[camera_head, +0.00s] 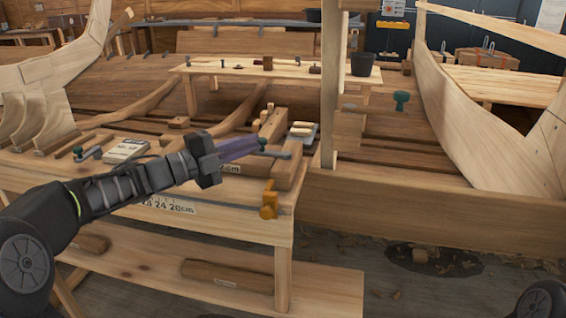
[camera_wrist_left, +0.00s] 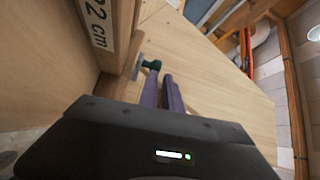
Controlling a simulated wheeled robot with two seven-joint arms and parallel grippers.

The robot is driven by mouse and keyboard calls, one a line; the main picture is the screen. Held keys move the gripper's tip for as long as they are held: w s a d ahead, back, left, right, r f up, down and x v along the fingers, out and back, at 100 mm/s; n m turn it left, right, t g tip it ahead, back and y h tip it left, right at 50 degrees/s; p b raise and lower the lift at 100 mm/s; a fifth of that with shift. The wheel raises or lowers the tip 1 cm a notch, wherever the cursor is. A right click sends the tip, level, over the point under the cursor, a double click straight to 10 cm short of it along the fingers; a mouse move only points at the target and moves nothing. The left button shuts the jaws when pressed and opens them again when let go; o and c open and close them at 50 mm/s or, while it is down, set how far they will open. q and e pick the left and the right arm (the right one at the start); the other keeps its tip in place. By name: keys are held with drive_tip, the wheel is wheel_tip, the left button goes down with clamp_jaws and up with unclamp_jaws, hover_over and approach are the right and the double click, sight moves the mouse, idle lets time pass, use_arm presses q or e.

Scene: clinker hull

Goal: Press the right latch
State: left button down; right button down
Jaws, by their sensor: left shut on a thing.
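My left gripper (camera_head: 256,147) reaches in from the left over the workbench, its purple fingers close together. At their tips is a green-ended clamp (camera_head: 263,142) with a grey bar running right; I take the fingers to be shut on it, though its grip is partly hidden. In the left wrist view the fingers (camera_wrist_left: 161,76) show narrowly apart, with the clamp's green end (camera_wrist_left: 152,65) at the left fingertip. No part is clearly marked as the right latch; an orange clamp (camera_head: 269,199) sits on the bench's front edge, and a green knob (camera_head: 401,97) is on the hull. My right gripper is not seen.
A dark bucket (camera_head: 362,64) stands behind.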

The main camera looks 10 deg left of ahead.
use_arm(q)
drive_tip(key=shift+w+a, duration=0.25)
drive_tip(key=shift+a, duration=0.05)
wheel_tip(320, 180, up, 10)
drive_tip(key=p, duration=0.1)
drive_tip(key=shift+s+d, duration=0.2)
drive_tip(key=shift+d, duration=0.15)
